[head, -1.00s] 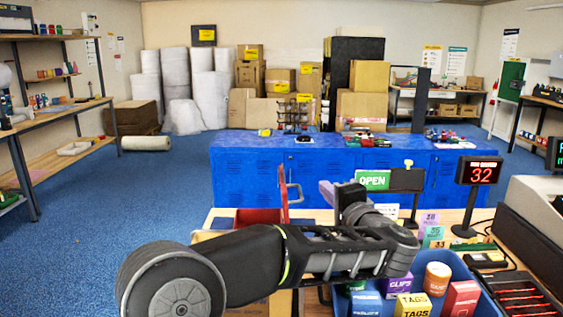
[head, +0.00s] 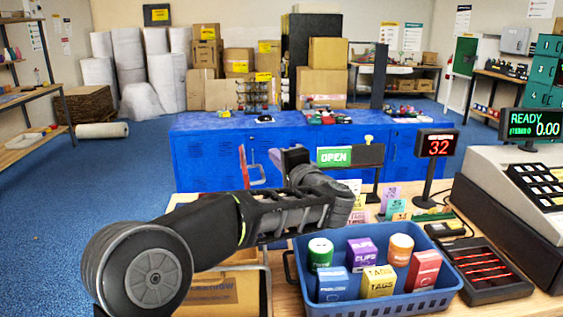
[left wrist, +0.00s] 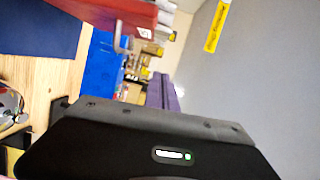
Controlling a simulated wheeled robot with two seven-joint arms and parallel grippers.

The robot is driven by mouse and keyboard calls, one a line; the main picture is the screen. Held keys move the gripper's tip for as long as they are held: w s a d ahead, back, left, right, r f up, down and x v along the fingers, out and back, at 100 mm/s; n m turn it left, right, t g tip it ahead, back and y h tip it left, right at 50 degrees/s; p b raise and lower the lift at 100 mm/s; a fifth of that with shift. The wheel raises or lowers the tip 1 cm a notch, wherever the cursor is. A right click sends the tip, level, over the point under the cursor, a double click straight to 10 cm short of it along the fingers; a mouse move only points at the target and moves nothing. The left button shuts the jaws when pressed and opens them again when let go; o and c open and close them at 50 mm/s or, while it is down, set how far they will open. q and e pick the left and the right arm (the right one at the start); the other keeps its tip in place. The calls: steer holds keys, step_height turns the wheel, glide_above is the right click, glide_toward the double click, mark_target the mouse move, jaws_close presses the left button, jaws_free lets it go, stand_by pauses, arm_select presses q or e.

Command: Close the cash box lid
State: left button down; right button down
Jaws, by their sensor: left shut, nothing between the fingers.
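The cash box is red. Its raised lid (head: 244,167) stands upright in the head view, seen nearly edge-on, with a metal handle on its right side. My left arm hides the box body in that view. A red panel with a metal handle, apparently the lid (left wrist: 115,12), fills the top left of the left wrist view. My left gripper (head: 276,156) is shut and empty, just right of the lid in the head view and seemingly apart from it. Its purple fingers (left wrist: 163,92) show in the left wrist view. My right gripper is not in view.
A blue basket (head: 385,304) of small packages stands at the front. A green OPEN sign (head: 335,156), price display (head: 437,143) and cash register (head: 525,180) stand to the right. A black tray (head: 489,272) lies beside the basket. Blue cabinets (head: 210,160) stand behind the counter.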

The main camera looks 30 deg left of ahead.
arm_select(q)
steer(key=a, duration=0.7)
steer(key=shift+f, duration=0.25)
steer(key=shift+r, duration=0.1)
steer(key=s+a+n+p, duration=0.1)
steer(key=n+p, duration=0.1)
steer(key=n, duration=0.1)
steer(key=shift+s+a+r+h, duration=0.3)
steer(key=shift+s+a+h, duration=0.05)
steer(key=shift+a+h, duration=0.05)
steer(key=s+a+f+p, duration=0.2)
steer(key=s+a+p, duration=0.2)
steer(key=p, duration=0.1)
steer(key=shift+a, duration=0.4)
steer(key=shift+s, duration=0.1)
